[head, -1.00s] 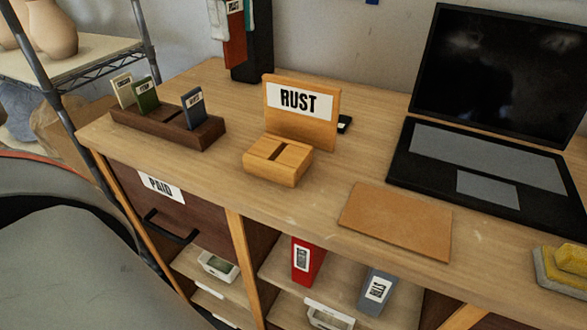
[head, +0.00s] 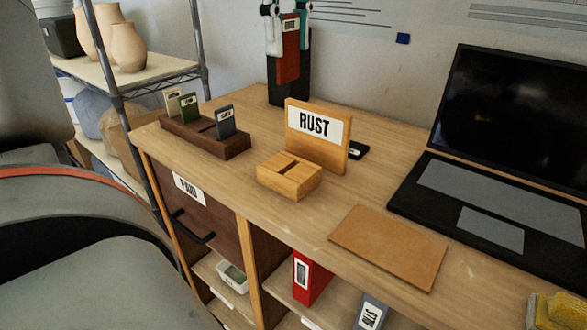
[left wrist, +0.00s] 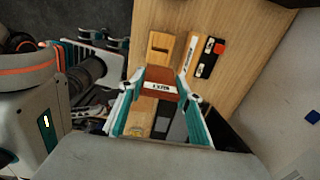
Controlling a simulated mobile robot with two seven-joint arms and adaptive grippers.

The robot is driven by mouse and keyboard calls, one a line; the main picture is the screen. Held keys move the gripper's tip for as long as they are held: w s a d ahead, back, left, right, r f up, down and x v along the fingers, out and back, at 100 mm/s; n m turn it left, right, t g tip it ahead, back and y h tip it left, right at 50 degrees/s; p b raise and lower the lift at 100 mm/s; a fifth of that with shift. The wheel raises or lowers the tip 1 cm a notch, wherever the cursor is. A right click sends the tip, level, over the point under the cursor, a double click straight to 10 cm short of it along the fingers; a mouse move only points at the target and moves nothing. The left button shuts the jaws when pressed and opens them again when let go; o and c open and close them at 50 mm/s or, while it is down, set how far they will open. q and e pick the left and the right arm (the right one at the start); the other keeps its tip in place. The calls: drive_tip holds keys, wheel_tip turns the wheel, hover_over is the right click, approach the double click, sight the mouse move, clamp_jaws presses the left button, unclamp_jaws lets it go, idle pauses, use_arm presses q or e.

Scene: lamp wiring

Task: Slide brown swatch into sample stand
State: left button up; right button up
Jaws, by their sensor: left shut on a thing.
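The brown swatch (head: 288,62) with a small white label is held upright in my left gripper (head: 287,12). The gripper is at the top of the head view, in front of the wall. The wrist view shows both teal fingers closed on the sides of the swatch (left wrist: 160,75). The sample stand, a light wooden block (head: 292,182) with a narrow slot, stands on the desk before a board (head: 335,160) reading RUST. Its slot looks empty. The stand (left wrist: 161,47) is apart from and beyond the swatch in the wrist view. Teal parts at the wrist view's left may be my right gripper.
A dark upright box (head: 285,95) stands behind the swatch. A dark wooden rack (head: 225,149) holds green, cream and blue-grey swatches. A small black item (head: 358,150) lies beside the RUST board. A brown mat (head: 390,245) and a laptop (head: 470,195) lie to the right.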

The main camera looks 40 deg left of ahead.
use_arm(q)
wheel_tip(320, 180, down, 19)
drive_tip(key=b, duration=0.2)
drive_tip(key=shift+r+b, duration=0.1)
drive_tip(key=shift+b, duration=0.2)
drive_tip(key=shift+w+a+f, duration=0.1)
drive_tip(key=shift+f, duration=0.3)
drive_tip(key=shift+r, duration=0.1)
drive_tip(key=o, duration=0.8)
drive_tip(key=shift+f, duration=0.25)
drive_tip(key=o, duration=0.3)
